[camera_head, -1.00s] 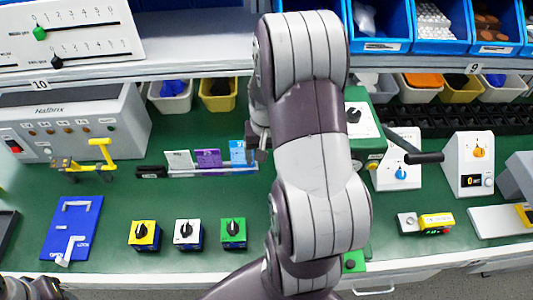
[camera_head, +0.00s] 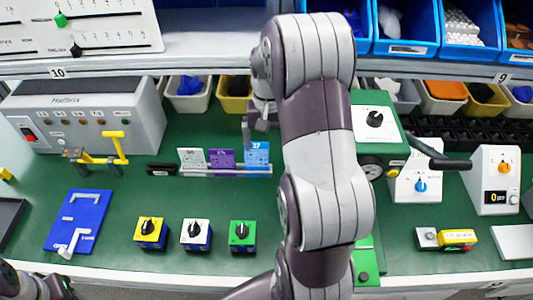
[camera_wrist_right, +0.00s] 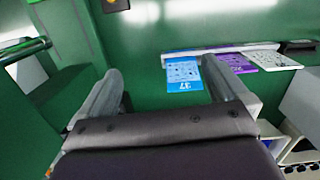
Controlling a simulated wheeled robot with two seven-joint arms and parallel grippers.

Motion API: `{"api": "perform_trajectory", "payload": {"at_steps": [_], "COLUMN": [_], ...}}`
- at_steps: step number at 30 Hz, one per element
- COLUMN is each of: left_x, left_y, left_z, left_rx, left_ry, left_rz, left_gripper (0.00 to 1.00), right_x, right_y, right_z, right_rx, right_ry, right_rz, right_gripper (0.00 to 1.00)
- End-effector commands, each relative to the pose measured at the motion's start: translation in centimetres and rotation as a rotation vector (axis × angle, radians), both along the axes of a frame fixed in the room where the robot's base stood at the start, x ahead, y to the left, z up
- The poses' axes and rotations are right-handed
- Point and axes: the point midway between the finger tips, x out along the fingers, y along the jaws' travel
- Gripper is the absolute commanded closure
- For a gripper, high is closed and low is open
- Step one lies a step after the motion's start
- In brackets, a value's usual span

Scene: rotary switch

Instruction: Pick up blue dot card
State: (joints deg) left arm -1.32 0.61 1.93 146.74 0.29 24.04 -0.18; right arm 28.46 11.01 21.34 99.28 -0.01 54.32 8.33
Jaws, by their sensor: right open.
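The blue card (camera_head: 258,155), printed with white marks and a number, stands at the right end of a slim holder (camera_head: 215,172), beside a purple card (camera_head: 221,160) and a white card (camera_head: 192,160). My right gripper (camera_head: 259,122) is open and empty just behind and above the blue card. In the right wrist view the blue card (camera_wrist_right: 184,74) lies in the gap between the fingers (camera_wrist_right: 163,72), nearer the right finger. I cannot tell whether either finger touches it.
A green machine with a black lever (camera_head: 430,157) stands to the right of my right arm. Yellow, white and green switch blocks (camera_head: 197,235) stand in front. A blue plate (camera_head: 78,220) and a grey control box (camera_head: 88,115) are left. Bins stand behind. Green table is clear before the holder.

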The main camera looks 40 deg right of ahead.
Motion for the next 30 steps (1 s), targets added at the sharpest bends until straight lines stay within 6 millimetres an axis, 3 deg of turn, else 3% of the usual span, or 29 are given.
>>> {"api": "perform_trajectory", "payload": {"at_steps": [1, 3, 5, 7, 19, 27, 28, 30], "left_x": [0.0, 0.1, 0.1, 0.1, 0.1, 0.1, 0.1, 0.1], "left_y": [0.0, 0.0, 0.0, 0.0, 0.0, 0.0, 0.0, 0.0], "left_z": [-2.8, -3.6, -3.6, -3.0, -2.5, -2.6, -2.6, -2.6], "left_rx": [0.000, 0.000, 0.000, 0.000, 0.000, 0.000, 0.000, 0.000], "left_ry": [0.000, -0.001, -0.001, -0.002, -0.002, -0.002, -0.002, -0.002], "left_rz": [0.000, 0.000, 0.000, 0.000, 0.000, 0.000, 0.000, 0.000], "left_gripper": [0.57, 0.57, 0.57, 0.57, 0.57, 0.57, 0.57, 0.57], "right_x": [2.1, 4.8, 6.8, 8.3, 8.4, 8.4, 8.4, 8.4], "right_y": [-0.4, -1.1, -1.7, -2.5, -2.2, -2.2, -2.2, -2.2], "right_z": [-4.2, -6.5, -6.9, -5.9, -12.3, -13.1, -13.1, -13.1], "right_rx": [-0.001, -0.012, -0.027, -0.048, -0.051, -0.052, -0.052, -0.052], "right_ry": [0.001, -0.015, -0.043, -0.084, -0.088, -0.090, -0.090, -0.090], "right_rz": [0.004, -0.003, -0.018, -0.040, -0.059, -0.058, -0.058, -0.058], "right_gripper": [0.00, 0.00, 0.00, 0.00, 0.00, 0.00, 0.03, 0.26]}}
